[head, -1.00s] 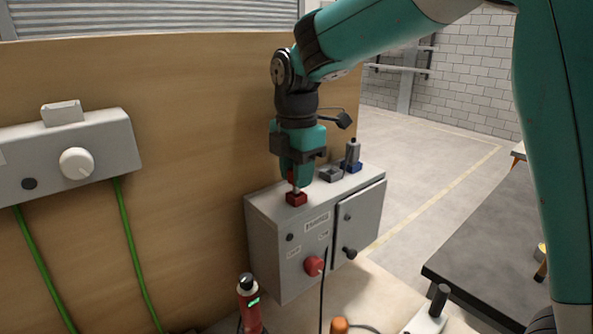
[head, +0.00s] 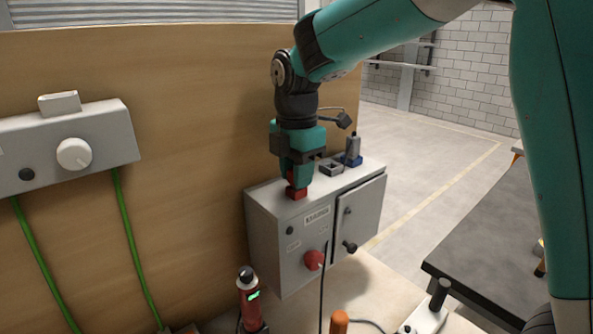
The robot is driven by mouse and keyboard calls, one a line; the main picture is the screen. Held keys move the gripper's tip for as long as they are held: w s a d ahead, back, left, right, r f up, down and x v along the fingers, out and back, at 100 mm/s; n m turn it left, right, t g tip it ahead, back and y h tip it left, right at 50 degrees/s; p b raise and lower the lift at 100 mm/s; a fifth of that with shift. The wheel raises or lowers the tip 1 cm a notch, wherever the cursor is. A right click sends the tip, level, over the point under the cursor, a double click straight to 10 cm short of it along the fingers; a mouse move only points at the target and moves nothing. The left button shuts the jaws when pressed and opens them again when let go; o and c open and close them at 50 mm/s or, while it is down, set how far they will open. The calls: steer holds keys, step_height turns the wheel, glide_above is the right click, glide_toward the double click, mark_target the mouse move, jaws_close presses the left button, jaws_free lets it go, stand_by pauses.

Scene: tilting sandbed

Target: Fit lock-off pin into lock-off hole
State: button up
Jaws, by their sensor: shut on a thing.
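My gripper (head: 298,184) points down over the near part of the grey cabinet's top and is shut on a red piece, likely the lock-off pin (head: 291,180). Only a sliver of red shows between the fingers. Directly below is a red block (head: 297,194) on the cabinet top, and the fingertips are at or just above it. I cannot tell whether the held piece is seated in it. A small dark round spot (head: 290,230) is on the cabinet front, above left of a red knob (head: 314,260). I cannot tell whether this is the lock-off hole.
The grey cabinet (head: 266,250) stands against a wooden panel (head: 190,200). A grey block (head: 331,168) and a blue block (head: 352,160) holding a grey pin sit behind my gripper on its top. A red canister (head: 249,295) stands in front.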

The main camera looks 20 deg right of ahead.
steer(key=shift+f, duration=0.35)
steer(key=o, duration=1.5)
step_height(320, 180, up, 8)
steer(key=p, duration=0.7)
steer(key=shift+r, duration=0.1)
